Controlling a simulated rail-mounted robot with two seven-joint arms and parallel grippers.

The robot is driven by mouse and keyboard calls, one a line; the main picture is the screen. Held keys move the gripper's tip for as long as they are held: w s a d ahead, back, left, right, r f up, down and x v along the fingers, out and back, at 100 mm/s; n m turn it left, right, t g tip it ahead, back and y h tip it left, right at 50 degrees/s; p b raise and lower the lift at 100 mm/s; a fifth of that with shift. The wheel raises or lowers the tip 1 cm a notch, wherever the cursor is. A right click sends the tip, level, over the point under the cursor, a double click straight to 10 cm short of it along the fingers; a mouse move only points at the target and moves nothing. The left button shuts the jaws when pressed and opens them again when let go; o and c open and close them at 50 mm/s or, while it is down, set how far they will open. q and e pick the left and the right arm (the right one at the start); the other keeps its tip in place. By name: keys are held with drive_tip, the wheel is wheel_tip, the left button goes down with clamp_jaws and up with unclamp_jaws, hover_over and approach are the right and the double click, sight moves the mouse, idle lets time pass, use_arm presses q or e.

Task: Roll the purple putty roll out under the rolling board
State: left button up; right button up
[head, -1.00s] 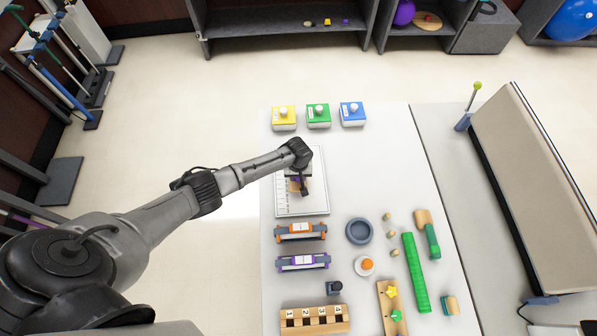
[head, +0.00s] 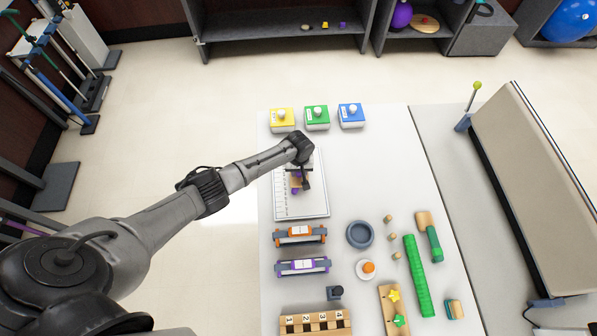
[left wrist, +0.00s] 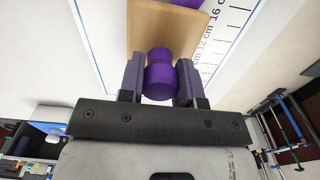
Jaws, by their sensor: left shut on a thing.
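The wooden rolling board (left wrist: 150,30) has a purple knob handle (left wrist: 160,75). My left gripper (left wrist: 161,85) is shut on this handle, one finger on each side. In the head view the left gripper (head: 302,181) is over the white measuring mat (head: 312,208), and the board is mostly hidden beneath it. A purple piece, seemingly the putty roll (head: 295,191), shows at the board's near side; purple also shows past the board's edge in the left wrist view (left wrist: 188,3). The putty's full length is hidden. My right gripper is not in view.
Yellow, green and blue boxes (head: 317,117) stand beyond the mat. Orange and purple-marked grey holders (head: 301,235) lie just nearer than it. A grey bowl (head: 360,234), green roll (head: 417,275) and numbered wooden rack (head: 315,322) are also on the table. The table right of the mat is clear.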

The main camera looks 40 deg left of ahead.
use_arm(q)
drive_tip(key=shift+w+a+f+b, duration=0.1)
drive_tip(key=shift+w+f+b, duration=0.15)
drive_tip(key=shift+b, duration=0.2)
drive_tip(key=shift+w+a+r+b, duration=0.1)
drive_tip(key=shift+w+a+b, duration=0.05)
drive_tip(key=shift+w+b, duration=0.4)
drive_tip(key=shift+w+a+r, duration=0.1)
drive_tip(key=shift+w, duration=0.15)
drive_tip(key=shift+s, duration=0.1)
